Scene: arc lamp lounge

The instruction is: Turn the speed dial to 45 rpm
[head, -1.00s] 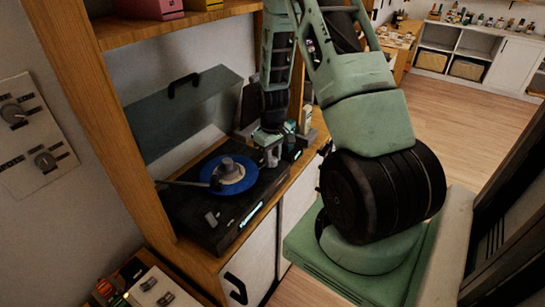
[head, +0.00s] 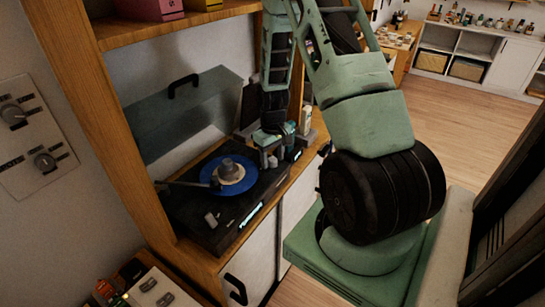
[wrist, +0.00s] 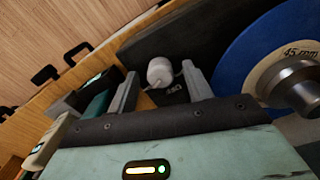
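The speed dial (wrist: 160,72) is a small pale grey round knob on the black turntable deck, in the upper middle of the wrist view. A "45" mark (wrist: 173,89) is printed on the deck beside it, upside down in that view. My gripper (wrist: 158,76) is open, with one grey finger on each side of the dial. I cannot tell whether either finger touches it. In the head view my gripper (head: 273,159) is low over the turntable's (head: 207,222) far right corner. The blue record (head: 239,187) has a cream label reading "45 rpm".
The tonearm (head: 185,184) lies on the turntable's left side. A tilted smoked lid (head: 190,108) stands behind it. Small boxes (wrist: 88,95) sit beside my gripper. A wooden cabinet post (head: 110,130) rises at the left. Open floor (head: 460,130) lies right.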

